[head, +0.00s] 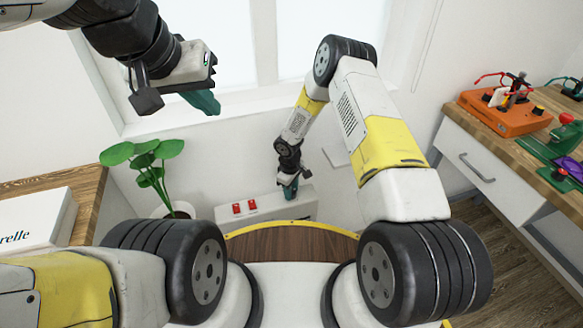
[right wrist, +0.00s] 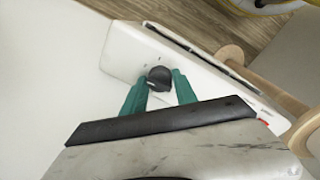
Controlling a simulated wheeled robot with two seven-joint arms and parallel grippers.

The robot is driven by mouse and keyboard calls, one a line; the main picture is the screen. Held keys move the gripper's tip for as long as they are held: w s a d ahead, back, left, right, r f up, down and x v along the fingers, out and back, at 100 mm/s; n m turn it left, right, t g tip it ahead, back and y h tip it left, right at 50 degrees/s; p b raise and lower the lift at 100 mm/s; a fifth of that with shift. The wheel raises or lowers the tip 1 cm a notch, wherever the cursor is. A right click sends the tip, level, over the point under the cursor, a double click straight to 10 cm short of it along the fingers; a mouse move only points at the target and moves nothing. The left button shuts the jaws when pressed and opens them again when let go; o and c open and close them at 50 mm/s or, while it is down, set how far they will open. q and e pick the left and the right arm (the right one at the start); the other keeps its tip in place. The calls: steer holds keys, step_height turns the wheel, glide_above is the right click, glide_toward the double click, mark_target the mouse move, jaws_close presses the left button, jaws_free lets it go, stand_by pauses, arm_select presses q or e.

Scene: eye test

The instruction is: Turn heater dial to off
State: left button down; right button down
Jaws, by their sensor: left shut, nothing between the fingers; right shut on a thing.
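The white heater (head: 268,208) stands low against the wall below the window, with two red switches on its left part. In the right wrist view the heater (right wrist: 130,48) shows close up, with its black dial (right wrist: 159,78). My right gripper (head: 291,193) reaches down to the heater's right part. In the right wrist view its green fingers (right wrist: 160,90) are on both sides of the dial, shut on it. In the head view the dial is hidden by the gripper. My left gripper (head: 207,103) is raised at the upper left, shut and empty, away from the heater.
A potted plant (head: 150,165) stands left of the heater. A wooden counter with a white box (head: 40,218) is at the left. At the right, a desk (head: 455,110) carries an orange device (head: 500,112) and green items. The wall and window are close behind the heater.

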steer(key=n, duration=0.4)
steer(key=shift+n, duration=0.3)
steer(key=n, duration=0.3)
steer(key=shift+n+y, duration=0.3)
steer(key=shift+n, duration=0.1)
steer(key=n, duration=0.4)
steer(key=shift+d, duration=0.1)
steer(key=shift+n, duration=2.1)
steer(key=c, duration=1)
jaws_free()
